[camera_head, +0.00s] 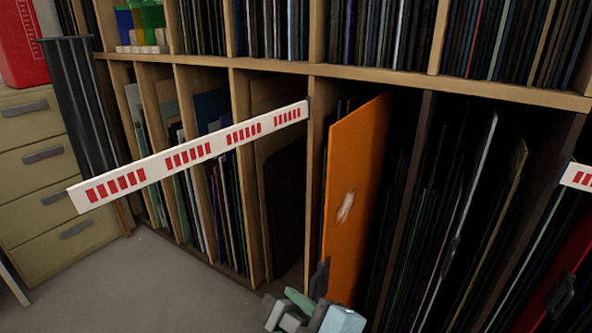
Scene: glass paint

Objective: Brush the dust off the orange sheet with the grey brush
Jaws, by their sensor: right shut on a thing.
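The orange sheet (352,190) stands upright in a slot of the wooden rack, its front part sticking out past its neighbours. A pale, whitish patch of dust (345,207) lies on its face, about halfway up. A dark handle (319,278) is at the sheet's lower front edge. My right gripper (312,298) is at the bottom of the view, shut at this dark handle; its fingertips are partly hidden. I cannot make out the grey brush in this view. My left gripper is not in view.
A white bar with red stripes (195,151) crosses in front of the rack, left of the orange sheet. Wooden dividers (255,180) and dark sheets crowd the slots. Beige drawers (35,160) stand at the left. The grey floor (150,280) is clear.

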